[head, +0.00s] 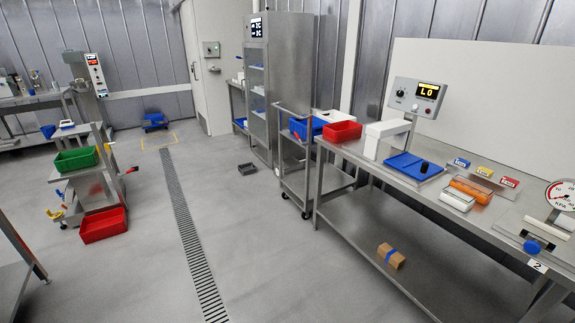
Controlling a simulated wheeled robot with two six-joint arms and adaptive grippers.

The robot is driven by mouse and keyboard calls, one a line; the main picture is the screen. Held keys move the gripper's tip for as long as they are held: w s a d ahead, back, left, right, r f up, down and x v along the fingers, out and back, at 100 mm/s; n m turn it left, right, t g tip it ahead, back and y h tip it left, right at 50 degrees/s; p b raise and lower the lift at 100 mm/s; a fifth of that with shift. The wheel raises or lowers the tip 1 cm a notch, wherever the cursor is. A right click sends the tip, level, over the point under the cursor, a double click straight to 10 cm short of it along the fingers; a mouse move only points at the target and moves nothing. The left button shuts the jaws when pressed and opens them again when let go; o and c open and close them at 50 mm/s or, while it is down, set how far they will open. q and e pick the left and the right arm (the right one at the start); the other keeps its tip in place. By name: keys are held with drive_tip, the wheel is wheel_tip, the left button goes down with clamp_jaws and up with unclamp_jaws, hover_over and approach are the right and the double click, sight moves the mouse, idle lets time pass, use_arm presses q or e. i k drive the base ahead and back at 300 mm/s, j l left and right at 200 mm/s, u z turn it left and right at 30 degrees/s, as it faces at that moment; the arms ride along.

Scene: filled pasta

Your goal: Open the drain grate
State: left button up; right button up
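The drain grate (189,235) is a long, narrow, dark slotted strip set in the grey floor. It runs from near the yellow floor marking at the back to the bottom edge of the head view. Its slats look flat and level with the floor, and no raised or open section can be made out. Neither of my grippers is in view.
A cart with a green bin (76,160) stands left of the grate, with a red bin (103,225) low beside it. A small dark tray (247,168) lies on the floor to the right. A steel workbench (350,150) fills the right side. Floor around the grate is clear.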

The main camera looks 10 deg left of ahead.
sight(289, 163)
drive_tip(key=i+j+u, duration=0.35)
drive_tip(key=i, duration=0.4)
drive_tip(key=i+u, duration=0.35)
drive_tip(key=i, duration=3.8)
